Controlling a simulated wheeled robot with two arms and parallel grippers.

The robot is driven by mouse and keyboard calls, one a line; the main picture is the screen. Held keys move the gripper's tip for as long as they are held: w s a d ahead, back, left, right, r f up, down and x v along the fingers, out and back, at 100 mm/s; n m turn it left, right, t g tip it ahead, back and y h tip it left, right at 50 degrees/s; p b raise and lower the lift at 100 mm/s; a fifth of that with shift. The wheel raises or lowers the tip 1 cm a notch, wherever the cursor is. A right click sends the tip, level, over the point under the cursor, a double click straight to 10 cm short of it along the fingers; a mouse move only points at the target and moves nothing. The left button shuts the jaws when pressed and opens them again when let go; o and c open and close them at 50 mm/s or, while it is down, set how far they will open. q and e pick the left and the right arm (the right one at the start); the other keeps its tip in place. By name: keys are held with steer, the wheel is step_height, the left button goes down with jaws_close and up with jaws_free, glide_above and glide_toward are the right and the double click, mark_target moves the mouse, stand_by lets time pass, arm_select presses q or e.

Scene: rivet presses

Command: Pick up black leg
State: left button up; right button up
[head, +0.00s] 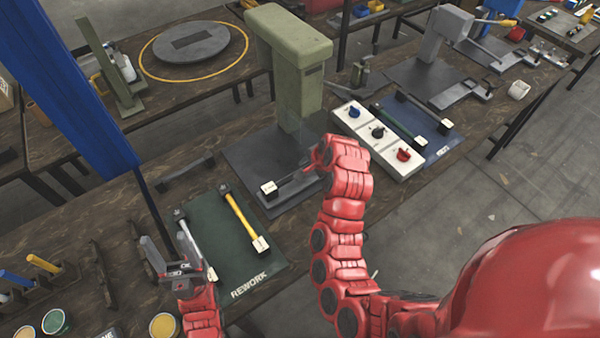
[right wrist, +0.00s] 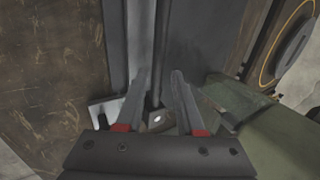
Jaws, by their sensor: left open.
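A black leg (head: 295,181) with a white end block (head: 268,188) lies on the dark base of the green press. My right gripper (head: 318,160) is at the far end of this leg. In the right wrist view my right gripper's fingers (right wrist: 158,88) stand apart; dark surfaces show between and beyond them, and I cannot tell whether the leg is between them. Another black leg (head: 422,110) lies on the blue mat at the right. My left gripper (head: 172,250) is open at the left edge of the green REWORK mat, close to a pale grey leg (head: 188,228).
A yellow leg (head: 240,218) lies on the REWORK mat (head: 265,285). The green press (head: 290,70) rises behind my right gripper. A white switch panel (head: 377,138) stands right of it. A blue post (head: 70,80) crosses the left. Tins (head: 55,321) stand at the lower left.

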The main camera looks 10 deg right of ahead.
steer(key=p+x, duration=0.1)
steer(key=x, duration=0.2)
steer(key=shift+s+a+p, duration=0.1)
steer(key=shift+s+p, duration=0.05)
steer(key=shift+p, duration=0.2)
steer(key=shift+w+a+f, duration=0.1)
steer(key=shift+w+f, duration=0.25)
steer(key=shift+f, duration=0.3)
jaws_close()
